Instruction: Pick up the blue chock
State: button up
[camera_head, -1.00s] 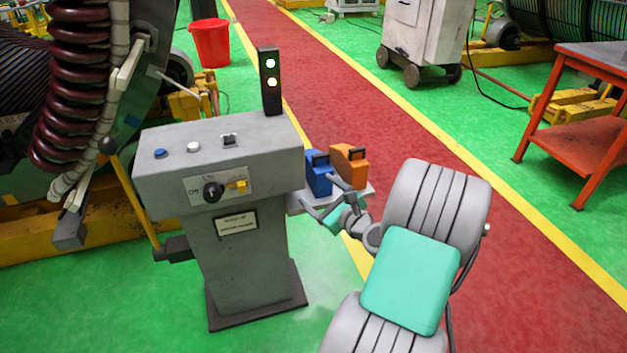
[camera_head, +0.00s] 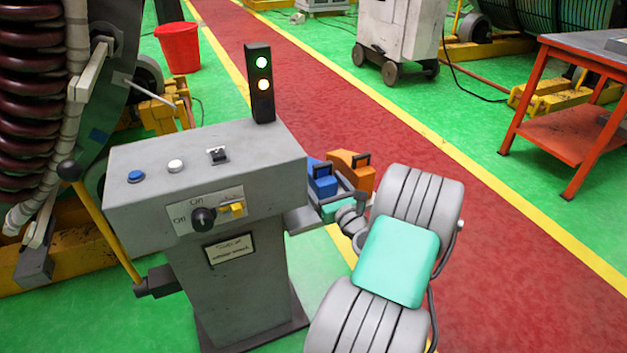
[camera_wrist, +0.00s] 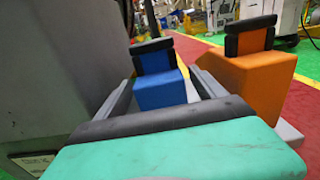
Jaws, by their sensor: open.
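The blue chock (camera_head: 322,183) stands on a small shelf at the right side of the grey control console. It has a dark handle on top. In the wrist view the blue chock (camera_wrist: 160,88) is ahead, with its handle upright. My gripper (camera_head: 337,190) is at the chock in the head view, partly overlapping it. In the wrist view my gripper (camera_wrist: 168,88) is open, with one finger left and one right of the blue chock's body. I cannot tell whether either finger touches it.
An orange chock (camera_head: 352,172) stands close to the right of the blue one; it also shows in the wrist view (camera_wrist: 255,80). The grey console (camera_head: 205,165) with a signal light (camera_head: 260,82) is directly left. A red table (camera_head: 560,125) stands far right.

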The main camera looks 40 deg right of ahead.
jog(key=x, duration=0.4)
jog(key=shift+w+d+b, duration=0.15)
jog(key=shift+w+b, duration=0.25)
jog(key=shift+r, duration=0.1)
grip_shut()
notch_tip(320, 180, up, 28)
jog(key=p, duration=1)
